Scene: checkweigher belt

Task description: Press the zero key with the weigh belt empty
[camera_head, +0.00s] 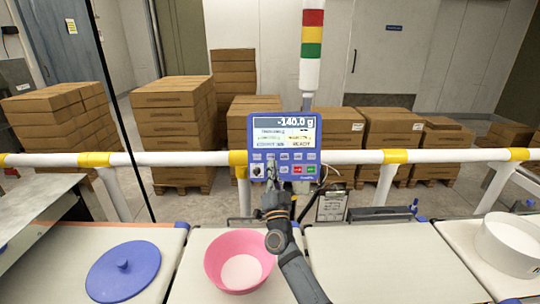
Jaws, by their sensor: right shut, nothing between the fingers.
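The blue control panel (283,145) stands at the middle, with its screen (283,132) reading -140.0 g and what looks like READY below. Rows of small keys (298,156) lie under the screen, with a red and a green key at the lower right. My right gripper (272,172) is shut and empty, its fingertips in front of the lower left keys. I cannot tell whether they touch, and they hide part of the keys. A pink bowl (232,248) with a pale inside stands on the belt section (195,262) below the panel. My left gripper is out of view.
A blue round lid (123,270) lies on the left belt section. The belt section to the right (385,265) is bare. A white round tub (512,244) stands at far right. A white rail (345,157) with yellow bands crosses behind. Stacked cartons (172,125) stand beyond.

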